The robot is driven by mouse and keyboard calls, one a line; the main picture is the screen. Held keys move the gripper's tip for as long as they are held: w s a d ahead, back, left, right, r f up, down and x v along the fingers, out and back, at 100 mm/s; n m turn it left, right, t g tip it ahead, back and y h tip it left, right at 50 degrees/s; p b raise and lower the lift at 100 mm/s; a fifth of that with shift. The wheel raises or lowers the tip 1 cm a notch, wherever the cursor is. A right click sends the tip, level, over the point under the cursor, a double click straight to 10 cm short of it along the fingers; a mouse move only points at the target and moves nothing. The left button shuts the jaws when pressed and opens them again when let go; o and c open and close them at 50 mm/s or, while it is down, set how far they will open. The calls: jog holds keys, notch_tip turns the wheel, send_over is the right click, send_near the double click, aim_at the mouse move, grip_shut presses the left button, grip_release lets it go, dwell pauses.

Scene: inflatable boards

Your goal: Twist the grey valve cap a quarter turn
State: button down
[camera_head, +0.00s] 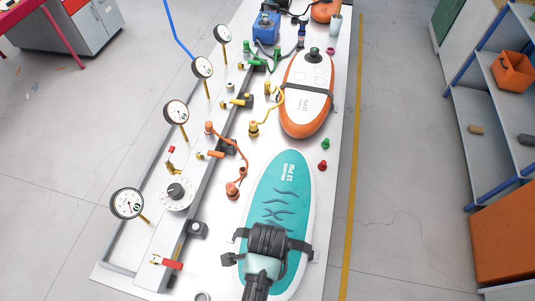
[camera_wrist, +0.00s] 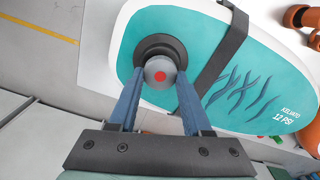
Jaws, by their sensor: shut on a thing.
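The grey valve cap (camera_wrist: 161,67) is round with a red dot on its top. It sits in a black ring (camera_wrist: 147,46) on the teal inflatable board (camera_wrist: 200,30). In the wrist view my gripper (camera_wrist: 160,76) has its two blue-grey fingers on either side of the cap, shut on it. In the head view the teal board (camera_head: 272,178) lies at the front of the white table, with a black strap (camera_head: 299,245) across it. There my own arm hides the cap and fingertips.
An orange-edged board (camera_head: 305,105) lies farther back on the table. A grey rail with hoses and several gauges, one a near gauge (camera_head: 127,204), runs along the left. A green cap (camera_head: 326,144) and a red cap (camera_head: 322,165) lie right of the teal board.

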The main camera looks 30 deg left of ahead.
jog(key=shift+r+m+p, duration=0.1)
jog(key=shift+m+p, duration=0.45)
jog(key=shift+m, duration=0.45)
jog(key=m, duration=0.3)
jog(key=shift+s+p, duration=0.1)
jog(key=shift+p, duration=0.3)
jog(key=m+p, duration=0.1)
jog(key=m, duration=0.1)
jog(key=shift+m, duration=1.5)
jog(key=m+p, duration=0.1)
jog(key=m, duration=0.4)
jog(key=shift+s, duration=0.1)
